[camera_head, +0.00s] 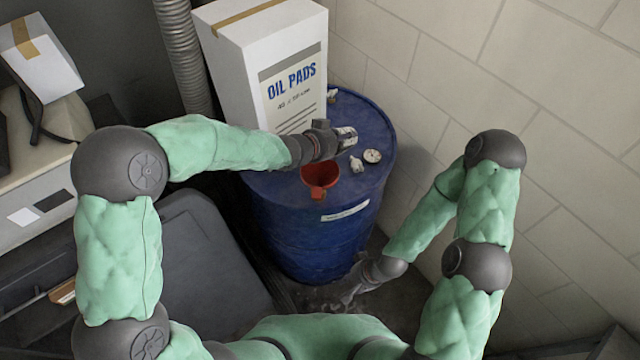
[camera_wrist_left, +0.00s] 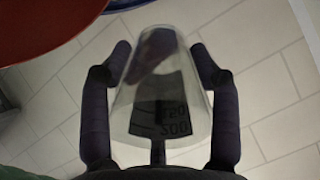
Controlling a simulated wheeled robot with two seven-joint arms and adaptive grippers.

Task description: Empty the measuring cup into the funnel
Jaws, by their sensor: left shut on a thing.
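The clear measuring cup (camera_wrist_left: 160,85) has dark volume marks and sits between the two fingers of my left gripper (camera_wrist_left: 165,75) in the left wrist view. In the head view my left gripper (camera_head: 332,141) is shut on the cup (camera_head: 347,138), above the drum top and just behind the red funnel (camera_head: 320,174). The funnel stands on the blue drum (camera_head: 315,235), and its rim shows at the top left of the wrist view (camera_wrist_left: 45,25). I cannot tell what the cup holds. My right gripper (camera_head: 350,294) is low beside the drum, apart from the cup and funnel; its fingers are unclear.
A white oil pads box (camera_head: 265,65) stands behind the drum. A round cap (camera_head: 372,156) and a small pale item (camera_head: 356,165) lie on the drum top. A block wall (camera_head: 440,85) closes the right side. A grey cabinet (camera_head: 40,185) stands at left.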

